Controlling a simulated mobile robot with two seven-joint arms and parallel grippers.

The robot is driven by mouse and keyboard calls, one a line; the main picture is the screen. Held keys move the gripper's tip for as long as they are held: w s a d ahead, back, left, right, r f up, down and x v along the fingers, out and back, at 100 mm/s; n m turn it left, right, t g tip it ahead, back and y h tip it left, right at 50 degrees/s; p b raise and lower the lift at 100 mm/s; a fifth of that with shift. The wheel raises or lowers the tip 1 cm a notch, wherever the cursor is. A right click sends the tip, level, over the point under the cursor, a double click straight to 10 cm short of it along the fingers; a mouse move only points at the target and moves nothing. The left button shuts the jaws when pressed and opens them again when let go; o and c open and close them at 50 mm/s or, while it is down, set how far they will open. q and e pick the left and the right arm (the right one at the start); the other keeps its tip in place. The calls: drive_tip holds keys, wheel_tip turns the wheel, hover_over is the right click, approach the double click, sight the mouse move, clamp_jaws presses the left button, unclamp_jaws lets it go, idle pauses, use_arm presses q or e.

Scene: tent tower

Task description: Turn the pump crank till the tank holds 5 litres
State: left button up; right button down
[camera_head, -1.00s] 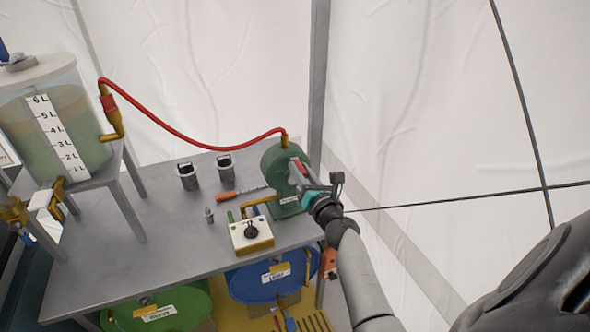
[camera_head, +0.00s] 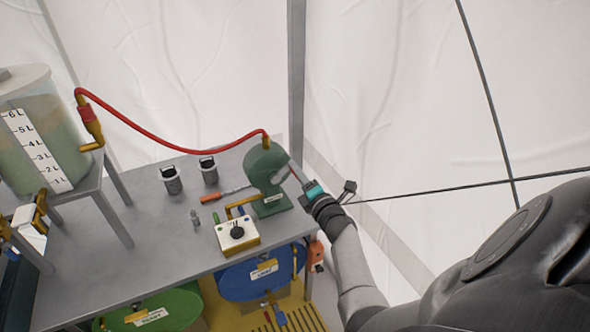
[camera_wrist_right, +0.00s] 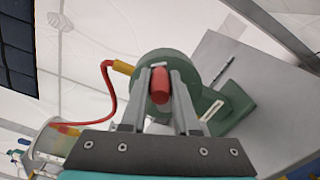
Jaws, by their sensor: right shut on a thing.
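The clear tank (camera_head: 40,140) stands on a raised stand at the left, with a white litre scale (camera_head: 38,150) marked up to 6 L. It holds murky greenish liquid; I cannot read the exact level. The green pump (camera_head: 266,168) stands at the table's right end. My right gripper (camera_head: 305,183) is at the pump's right side, by the grey crank arm (camera_head: 296,172). In the wrist view, the right gripper (camera_wrist_right: 161,82) is shut around the red crank handle (camera_wrist_right: 161,88). The handle is hidden in the head view.
A red hose (camera_head: 165,140) runs from tank to pump. The grey table (camera_head: 150,235) carries two dark cups (camera_head: 171,180), an orange-handled tool (camera_head: 211,198) and a white box with a black knob (camera_head: 238,234). Blue (camera_head: 245,285) and green drums (camera_head: 160,312) are below.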

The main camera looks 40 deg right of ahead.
drive_tip(key=shift+d+f+m, duration=0.1)
drive_tip(key=shift+f+m, duration=0.25)
drive_tip(key=shift+m, duration=0.25)
drive_tip(key=c, duration=0.7)
unclamp_jaws()
drive_tip(key=shift+o, duration=0.2)
drive_tip(key=shift+s, duration=0.1)
drive_tip(key=p+v, duration=0.2)
drive_tip(key=v, duration=1.3)
drive_tip(key=shift+p, duration=0.3)
drive_tip(key=shift+s+d, duration=0.1)
